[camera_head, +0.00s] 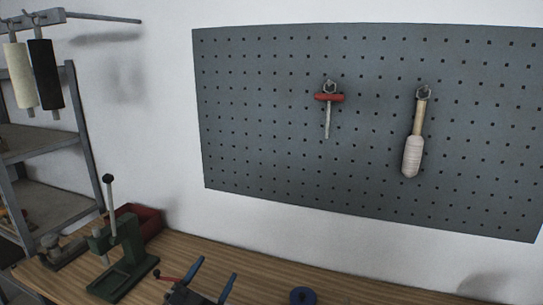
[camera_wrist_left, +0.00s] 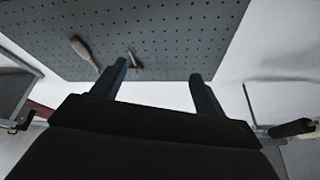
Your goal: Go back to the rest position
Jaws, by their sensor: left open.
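My left gripper (camera_head: 213,277) is at the bottom of the head view, over the wooden bench (camera_head: 322,287). Its two blue-grey fingers stand apart, with nothing visible between them. In the left wrist view the open left gripper (camera_wrist_left: 160,80) points toward the wall and the pegboard (camera_wrist_left: 170,35), its fingers widely spaced and empty. My right gripper is not in view.
The grey pegboard (camera_head: 270,120) holds a red-handled tool (camera_head: 329,98) and a brush-like tool (camera_head: 413,155). A green lever press (camera_head: 125,262) and a red bin (camera_head: 148,221) stand on the bench. Two rollers (camera_head: 20,75) (camera_head: 46,75) hang by the shelf (camera_head: 35,150).

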